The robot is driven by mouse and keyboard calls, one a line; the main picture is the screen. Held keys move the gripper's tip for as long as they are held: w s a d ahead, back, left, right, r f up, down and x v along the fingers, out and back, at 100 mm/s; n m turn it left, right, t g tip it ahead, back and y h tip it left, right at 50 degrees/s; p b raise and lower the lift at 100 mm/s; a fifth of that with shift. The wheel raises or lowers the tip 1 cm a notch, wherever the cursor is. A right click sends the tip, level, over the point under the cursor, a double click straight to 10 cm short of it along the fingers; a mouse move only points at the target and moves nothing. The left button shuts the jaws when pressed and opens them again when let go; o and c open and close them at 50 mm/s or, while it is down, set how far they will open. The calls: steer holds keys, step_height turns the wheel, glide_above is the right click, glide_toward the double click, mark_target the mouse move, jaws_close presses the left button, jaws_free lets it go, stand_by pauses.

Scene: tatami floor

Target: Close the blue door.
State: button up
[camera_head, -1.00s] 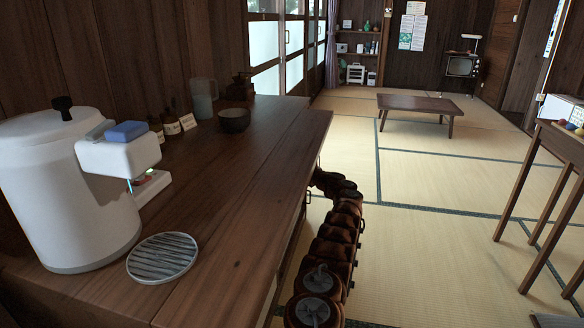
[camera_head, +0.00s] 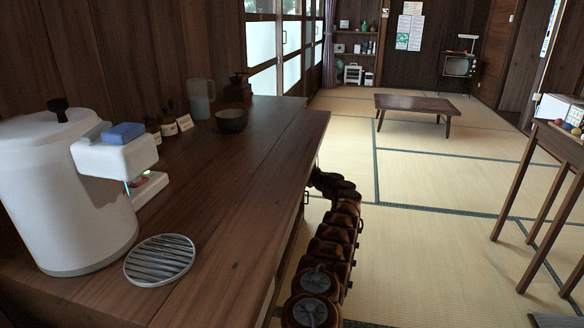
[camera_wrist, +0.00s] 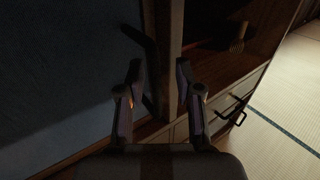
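The blue door (camera_wrist: 60,75) fills the left of the wrist view as a dark, shadowed blue panel. A dark bent bar (camera_wrist: 151,55), seemingly its handle, stands near a wooden upright (camera_wrist: 174,45) at the panel's right side. My gripper (camera_wrist: 158,68) is open, its two fingers apart, with the bar and upright showing between and beyond them. I cannot tell whether either finger touches them. The door and my gripper do not show in the head view, where my arm reaches down beside the counter.
A wooden counter (camera_head: 225,190) holds a white dispenser (camera_head: 65,190), a round grille (camera_head: 159,260) and a dark bowl (camera_head: 231,120). Right of the upright is a shadowed cabinet opening (camera_wrist: 215,65) above drawers with dark handles (camera_wrist: 238,108). Tatami floor (camera_head: 430,240) lies open to the right.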

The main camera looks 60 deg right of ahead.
steer(key=v, duration=1.1)
steer(key=shift+s, duration=0.35)
steer(key=shift+a, duration=0.1)
steer(key=shift+a, duration=0.1)
stand_by(0.3)
